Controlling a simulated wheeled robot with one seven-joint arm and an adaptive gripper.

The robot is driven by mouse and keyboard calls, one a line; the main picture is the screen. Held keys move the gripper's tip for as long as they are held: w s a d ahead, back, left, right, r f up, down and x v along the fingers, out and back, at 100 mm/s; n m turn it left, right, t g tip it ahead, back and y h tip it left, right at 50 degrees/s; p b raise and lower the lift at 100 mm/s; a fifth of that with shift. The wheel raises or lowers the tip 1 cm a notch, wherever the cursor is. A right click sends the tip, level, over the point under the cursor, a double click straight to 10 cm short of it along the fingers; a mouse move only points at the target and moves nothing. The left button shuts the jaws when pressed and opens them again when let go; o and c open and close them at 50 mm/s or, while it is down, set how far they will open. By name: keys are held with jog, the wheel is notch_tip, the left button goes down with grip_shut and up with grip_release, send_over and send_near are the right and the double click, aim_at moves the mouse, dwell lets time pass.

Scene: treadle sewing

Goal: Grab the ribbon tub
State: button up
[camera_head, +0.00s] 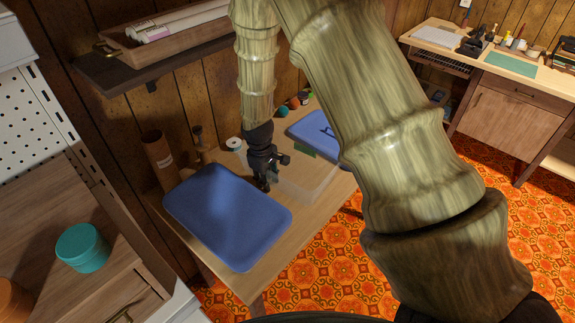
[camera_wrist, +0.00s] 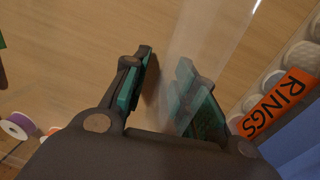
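A clear, see-through tub (camera_head: 308,178) sits on the wooden table just right of my gripper in the head view. No ribbon label can be read on it. My gripper (camera_head: 264,186) points down at the tub's near left side. In the wrist view my gripper (camera_wrist: 165,66) has its two teal-padded fingers apart. A clear upright wall (camera_wrist: 212,45) runs by the right finger, whose pad shows through it. I cannot tell whether they touch. Purple and white spools (camera_wrist: 18,126) show at the lower left of the wrist view.
A container with an orange RINGS label (camera_wrist: 275,104) is at the right of the wrist view. A blue lid-like panel (camera_head: 228,215) lies at the table's front left, another (camera_head: 313,130) at the back. A brown cylinder (camera_head: 159,160) stands left. A shelf (camera_head: 150,62) hangs above.

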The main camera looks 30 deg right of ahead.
grip_shut()
dwell(0.4)
